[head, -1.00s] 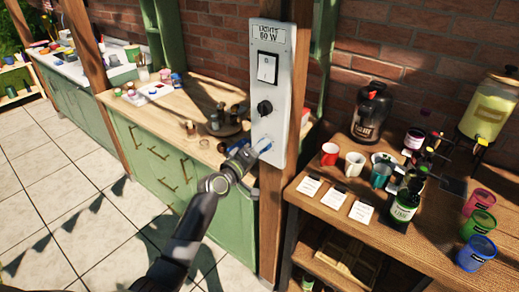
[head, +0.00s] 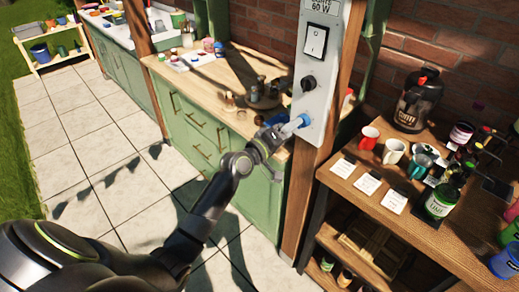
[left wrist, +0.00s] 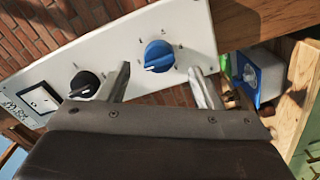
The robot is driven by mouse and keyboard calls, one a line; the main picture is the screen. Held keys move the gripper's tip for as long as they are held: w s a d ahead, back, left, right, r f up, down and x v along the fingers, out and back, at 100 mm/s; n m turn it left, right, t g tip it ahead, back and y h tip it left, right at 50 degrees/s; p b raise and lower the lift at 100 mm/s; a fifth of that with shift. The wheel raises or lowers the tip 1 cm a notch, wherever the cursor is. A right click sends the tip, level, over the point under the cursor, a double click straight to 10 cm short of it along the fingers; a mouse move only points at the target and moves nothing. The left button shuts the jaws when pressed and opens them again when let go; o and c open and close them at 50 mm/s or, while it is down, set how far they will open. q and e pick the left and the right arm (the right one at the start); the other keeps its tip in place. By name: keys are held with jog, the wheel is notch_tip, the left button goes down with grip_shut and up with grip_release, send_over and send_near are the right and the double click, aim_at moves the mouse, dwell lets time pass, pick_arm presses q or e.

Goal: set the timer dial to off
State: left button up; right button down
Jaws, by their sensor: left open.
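A white control panel (head: 318,75) is fixed to a wooden post and carries a rocker switch (head: 314,41), a black dial (head: 309,83) and a blue dial (head: 305,118). No label that I can read says which dial is the timer. My right gripper is out of view.
A wooden counter (head: 205,72) with small pots stands left of the post. On the right, a wooden table (head: 410,225) holds mugs, cards, a bottle and a coffee dispenser (head: 415,102). Tiled floor (head: 90,165) is clear at left.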

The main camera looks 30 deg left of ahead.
pick_arm(q)
jog(key=b+v, duration=0.1)
jog(key=v, duration=1.2)
jog(key=shift+s, duration=0.2)
